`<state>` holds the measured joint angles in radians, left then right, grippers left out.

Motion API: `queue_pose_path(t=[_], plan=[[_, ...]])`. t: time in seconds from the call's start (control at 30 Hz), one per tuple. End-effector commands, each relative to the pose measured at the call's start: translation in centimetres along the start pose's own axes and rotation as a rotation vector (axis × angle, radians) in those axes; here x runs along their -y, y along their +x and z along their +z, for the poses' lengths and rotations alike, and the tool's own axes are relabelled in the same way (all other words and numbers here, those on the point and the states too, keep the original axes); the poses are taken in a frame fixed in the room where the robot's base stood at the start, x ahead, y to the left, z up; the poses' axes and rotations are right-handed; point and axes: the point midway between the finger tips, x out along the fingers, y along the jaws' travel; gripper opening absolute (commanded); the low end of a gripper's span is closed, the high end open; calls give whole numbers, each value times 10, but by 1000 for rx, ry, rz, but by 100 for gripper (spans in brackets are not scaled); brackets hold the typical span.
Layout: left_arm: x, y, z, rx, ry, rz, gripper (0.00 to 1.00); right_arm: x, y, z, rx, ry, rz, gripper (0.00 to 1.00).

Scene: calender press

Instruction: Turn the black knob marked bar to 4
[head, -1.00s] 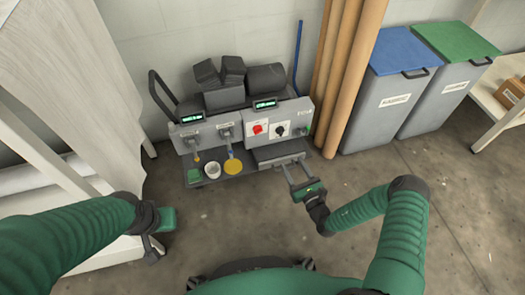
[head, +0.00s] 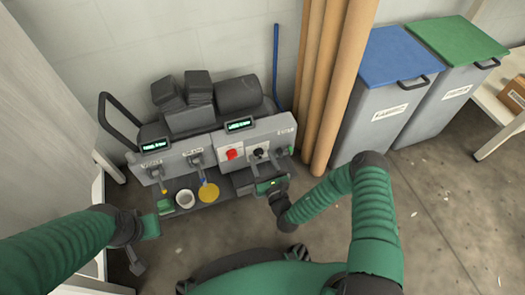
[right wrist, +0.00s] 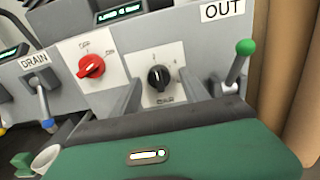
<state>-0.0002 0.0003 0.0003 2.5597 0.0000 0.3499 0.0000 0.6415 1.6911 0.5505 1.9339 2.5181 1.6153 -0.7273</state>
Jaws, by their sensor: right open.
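The black knob (head: 259,153) sits on a white plate on the machine's grey front panel. In the right wrist view the knob (right wrist: 158,78) has a white mark near its top; the small figures around it are too blurred to read surely. My right gripper (head: 265,169) is open in front of the panel. In its wrist view the fingers (right wrist: 171,92) stand apart, one at each side of the knob, and I see no contact. My left gripper (head: 143,243) is low at the left, away from the machine; its jaws are unclear.
A red switch (right wrist: 91,66) is left of the knob. A green-tipped lever (right wrist: 244,48) stands close to the right finger. A drain lever (right wrist: 42,98) is further left. Brown rolls (head: 335,90) stand right of the machine.

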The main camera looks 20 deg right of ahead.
Motion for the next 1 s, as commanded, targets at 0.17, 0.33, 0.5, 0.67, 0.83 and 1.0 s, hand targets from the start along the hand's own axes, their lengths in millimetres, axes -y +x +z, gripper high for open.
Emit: queue_pose_path(t=[0.17, 0.33, 0.5, 0.67, 0.83, 1.0], plan=[[0, 0, 0, 0, -1, 0, 0, -1, 0, 1, 0, -1, -1, 53], [0, 0, 0, 0, -1, 0, 0, 0, 0, 0, -1, 3, 0, 40], [0, 0, 0, 0, 0, 0, 0, 0, 0, 0, -1, 3, 0, 18], [0, 0, 0, 0, 0, 0, 0, 0, 0, 0, -1, 2, -1, 0], [0, -1, 0, 0, 0, 0, 0, 0, 0, 0, -2, 6, -1, 0], [0, -8, -2, 0, 0, 0, 0, 1, 0, 2, -3, 37, -2, 0]])
